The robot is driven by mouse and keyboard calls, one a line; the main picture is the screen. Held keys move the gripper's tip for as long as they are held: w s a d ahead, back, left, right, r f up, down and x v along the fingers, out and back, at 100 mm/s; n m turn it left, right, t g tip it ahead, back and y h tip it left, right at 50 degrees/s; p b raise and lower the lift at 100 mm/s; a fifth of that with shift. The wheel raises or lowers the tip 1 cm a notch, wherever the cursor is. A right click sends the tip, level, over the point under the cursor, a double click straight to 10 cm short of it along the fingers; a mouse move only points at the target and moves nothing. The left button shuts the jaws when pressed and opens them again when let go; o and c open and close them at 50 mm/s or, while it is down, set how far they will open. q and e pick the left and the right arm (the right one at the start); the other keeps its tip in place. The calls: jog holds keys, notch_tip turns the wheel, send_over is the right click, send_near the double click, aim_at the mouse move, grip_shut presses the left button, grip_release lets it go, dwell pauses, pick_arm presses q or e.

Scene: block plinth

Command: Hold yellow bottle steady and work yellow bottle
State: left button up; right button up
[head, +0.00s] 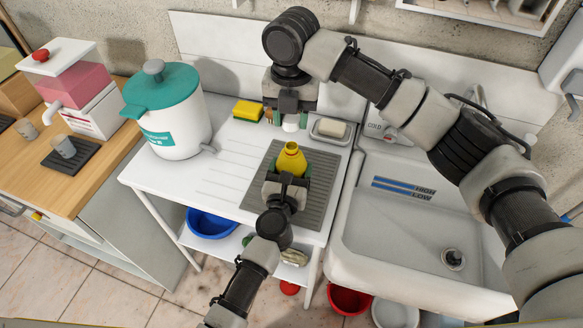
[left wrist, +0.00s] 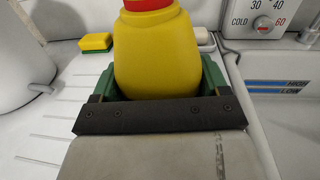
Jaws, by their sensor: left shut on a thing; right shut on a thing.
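The yellow bottle (head: 291,161) stands upright on the grey ribbed mat, with a reddish neck at its top. My left gripper (head: 287,182) is shut around the bottle's body from the front. In the left wrist view the bottle (left wrist: 156,55) sits between the green fingers, its red neck cut off by the top edge. My right gripper (head: 290,112) points down behind the bottle, shut on a small white cap-like piece (head: 291,125). That piece looks apart from the bottle's neck. The fingers hide most of it.
A yellow-green sponge (head: 248,111) and a soap dish (head: 330,130) lie near the right gripper. A white pot with a teal lid (head: 160,90) stands left. The sink (head: 420,235) is right. The white counter (head: 215,168) left of the grey mat (head: 318,190) is clear.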

pick_arm(q)
jog(key=o, duration=1)
jog(key=shift+c, duration=0.2)
